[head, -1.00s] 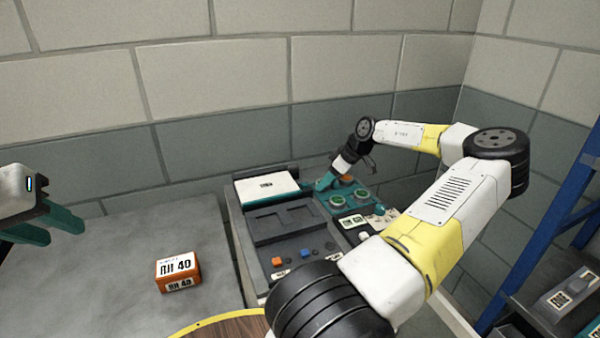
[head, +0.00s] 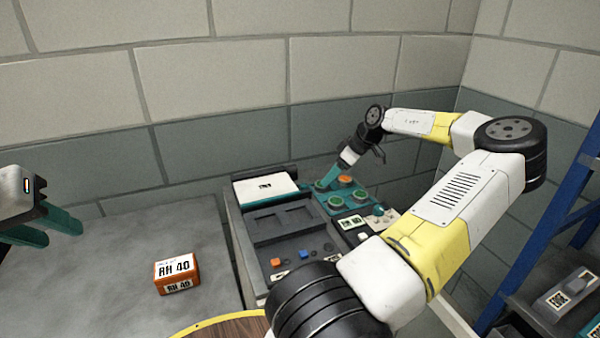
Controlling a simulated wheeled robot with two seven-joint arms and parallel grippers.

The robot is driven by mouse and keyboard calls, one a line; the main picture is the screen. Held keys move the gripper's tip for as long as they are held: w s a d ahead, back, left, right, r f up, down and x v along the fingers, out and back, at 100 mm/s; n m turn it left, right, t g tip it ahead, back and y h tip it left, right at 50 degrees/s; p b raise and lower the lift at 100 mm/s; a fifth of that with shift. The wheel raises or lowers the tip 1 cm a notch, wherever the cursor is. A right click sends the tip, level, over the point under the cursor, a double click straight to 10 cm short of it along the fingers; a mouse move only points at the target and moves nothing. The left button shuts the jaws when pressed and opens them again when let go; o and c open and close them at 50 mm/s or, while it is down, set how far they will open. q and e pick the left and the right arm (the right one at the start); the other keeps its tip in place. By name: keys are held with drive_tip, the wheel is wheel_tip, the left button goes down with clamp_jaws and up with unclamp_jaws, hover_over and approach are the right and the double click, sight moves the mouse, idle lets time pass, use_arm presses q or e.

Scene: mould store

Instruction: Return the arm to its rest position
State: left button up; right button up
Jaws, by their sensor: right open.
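My right arm reaches in from the lower right over a control console (head: 262,230). Its gripper (head: 326,183) points down and left, with teal fingers at the back of a teal button panel (head: 345,198). The fingers overlap, so the gap between them is hard to see; nothing shows held in it. I cannot tell whether the tips touch the panel. My left gripper (head: 62,228) is at the left edge above the grey table, its two teal fingers apart with nothing between them.
An orange box (head: 177,273) marked "RH 40" stands on the grey table (head: 120,260). A round wooden top with a yellow rim (head: 232,325) is at the bottom. A blue rack (head: 545,225) with grey blocks (head: 566,291) stands at the right. A block wall closes the back.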

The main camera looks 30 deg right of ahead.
drive_tip(key=shift+v, duration=1.5)
drive_tip(key=w+a+r+n+t+h, duration=0.1)
drive_tip(key=w+a+r+n+h, duration=0.35)
drive_tip(key=n, duration=0.45)
drive_tip(key=w+a+r+n+t+h, duration=0.1)
drive_tip(key=w+a+r+n+h, duration=0.15)
drive_tip(key=w+a+n, duration=0.45)
drive_tip(key=a+r+n+t+y, duration=0.35)
drive_tip(key=a+r+n, duration=0.75)
drive_tip(key=a+n, duration=0.7)
drive_tip(key=s+a+r+n+g+y, duration=0.1)
drive_tip(key=s+a+r+n, duration=0.1)
drive_tip(key=s+a+n, duration=0.45)
drive_tip(key=s+a+r+n+g+y, duration=0.1)
drive_tip(key=s+a+r+n+y, duration=0.2)
drive_tip(key=s+n, duration=0.65)
drive_tip(key=s+d+f+n+g+h, duration=0.1)
drive_tip(key=s+f+n, duration=0.1)
drive_tip(key=s+n, duration=0.5)
drive_tip(key=s+d+f+n+g+h, duration=0.1)
drive_tip(key=s+f+n, duration=0.1)
drive_tip(key=s+n, duration=0.6)
drive_tip(key=shift+s+d+n+g, duration=0.3)
drive_tip(key=shift+s+g, duration=0.05)
drive_tip(key=shift+s, duration=0.45)
drive_tip(key=shift+r, duration=0.1)
drive_tip(key=shift+c, duration=0.2)
